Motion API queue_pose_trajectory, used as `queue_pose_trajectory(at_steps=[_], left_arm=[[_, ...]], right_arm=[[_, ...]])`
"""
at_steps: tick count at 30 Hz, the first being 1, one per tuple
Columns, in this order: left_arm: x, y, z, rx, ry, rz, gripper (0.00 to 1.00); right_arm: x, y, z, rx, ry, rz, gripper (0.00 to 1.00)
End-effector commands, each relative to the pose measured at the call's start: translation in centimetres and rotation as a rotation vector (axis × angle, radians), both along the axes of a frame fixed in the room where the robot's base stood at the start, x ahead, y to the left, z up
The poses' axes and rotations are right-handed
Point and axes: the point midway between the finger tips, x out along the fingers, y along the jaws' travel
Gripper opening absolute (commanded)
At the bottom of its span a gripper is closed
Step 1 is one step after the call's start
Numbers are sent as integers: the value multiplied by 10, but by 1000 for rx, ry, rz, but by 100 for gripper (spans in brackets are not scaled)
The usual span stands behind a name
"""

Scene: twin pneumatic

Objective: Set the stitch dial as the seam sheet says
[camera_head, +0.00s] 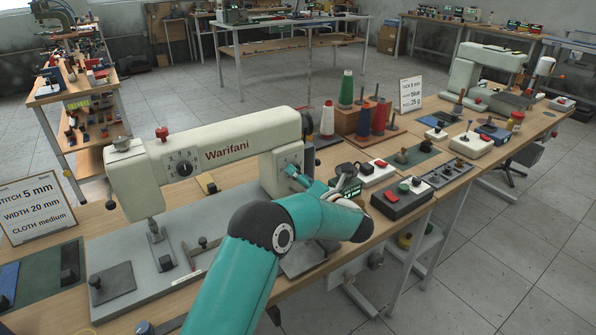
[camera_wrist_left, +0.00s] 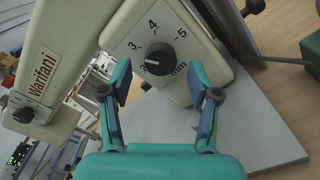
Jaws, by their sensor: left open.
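The cream Warifani sewing machine (camera_head: 225,150) stands on the near bench. The stitch dial (camera_wrist_left: 160,60), a black knob with a white mark, is on its pillar, with a scale from 2 to 5 mm. The mark points left, near the 2. My left gripper (camera_wrist_left: 168,82) is open in front of the dial, one finger on each side, apparently not gripping it. In the head view my left gripper (camera_head: 292,172) is at the pillar and hides most of the dial. The seam sheet (camera_head: 36,208) reads stitch 5 mm, width 20 mm, cloth medium.
Another black dial (camera_head: 184,169) sits on the machine's head. Thread cones (camera_head: 346,90) stand behind the pillar. A dark box with red and green buttons (camera_head: 402,198) lies close to my left arm. A second sheet (camera_head: 410,94) stands farther right, near another machine (camera_head: 485,72).

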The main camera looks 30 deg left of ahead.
Motion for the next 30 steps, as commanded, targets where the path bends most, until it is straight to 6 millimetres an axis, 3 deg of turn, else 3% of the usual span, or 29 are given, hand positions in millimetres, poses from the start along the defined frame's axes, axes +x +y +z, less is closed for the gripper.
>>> queue_pose_trajectory(at_steps=[6, 16, 27, 28, 30], left_arm=[[8, 19, 0, 0, 1, -1, 61], [9, 22, -1, 0, 1, -1, 61], [9, 22, 0, 0, 1, -1, 1], [10, 11, 0, -1, 0, -4, 1], [9, 17, -1, 0, 2, -2, 1]], right_arm=[[0, 0, 4, 0, 0, 0, 40], [0, 0, 4, 0, 0, 0, 40], [0, 0, 4, 0, 0, 0, 40], [0, 0, 4, 0, 0, 2, 40], [0, 0, 4, 0, 0, 0, 40]])
